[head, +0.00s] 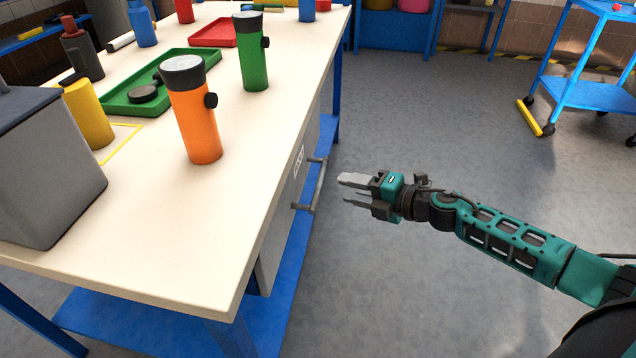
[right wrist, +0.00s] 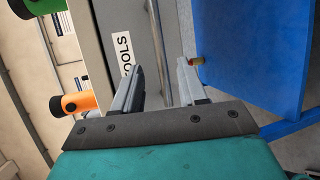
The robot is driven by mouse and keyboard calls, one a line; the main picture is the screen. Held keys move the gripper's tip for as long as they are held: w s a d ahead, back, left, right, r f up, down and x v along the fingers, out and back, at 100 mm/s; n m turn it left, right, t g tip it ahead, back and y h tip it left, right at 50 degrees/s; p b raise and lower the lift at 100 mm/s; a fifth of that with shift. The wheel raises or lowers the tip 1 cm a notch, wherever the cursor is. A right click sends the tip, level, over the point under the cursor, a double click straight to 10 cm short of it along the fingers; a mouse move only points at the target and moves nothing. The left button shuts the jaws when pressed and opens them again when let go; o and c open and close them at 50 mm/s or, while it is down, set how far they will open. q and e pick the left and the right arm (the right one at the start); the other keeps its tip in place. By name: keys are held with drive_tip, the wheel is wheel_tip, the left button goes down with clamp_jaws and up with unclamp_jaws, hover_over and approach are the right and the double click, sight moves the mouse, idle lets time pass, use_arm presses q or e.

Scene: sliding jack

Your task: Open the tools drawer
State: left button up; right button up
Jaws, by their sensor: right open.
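The tools drawer (head: 297,185) is in the side of the workbench, under its top, and looks closed. A grey bar handle (head: 318,186) sticks out from its front. In the right wrist view a white label (right wrist: 124,54) reading "TOOLS" shows on the drawer front, partly behind a finger. My right gripper (head: 352,190) is open and empty, just right of the handle in the head view, with its fingers pointing at it. The gripper (right wrist: 160,68) also shows in the right wrist view, fingers spread toward the drawer front. My left gripper is not in view.
The workbench top (head: 230,215) holds an orange flashlight (head: 195,115), a green flashlight (head: 252,55), a green tray (head: 165,85) and a grey box (head: 45,165). The floor (head: 420,110) around my right arm is clear. A blue cart (head: 585,95) stands at far right.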

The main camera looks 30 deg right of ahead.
sight(319, 179)
drive_tip(key=b+x, duration=0.1)
drive_tip(key=x, duration=0.7)
drive_tip(key=shift+w+a+f+b, duration=0.1)
drive_tip(key=shift+w+a+b, duration=0.05)
drive_tip(key=shift+w+b, duration=0.2)
clamp_jaws()
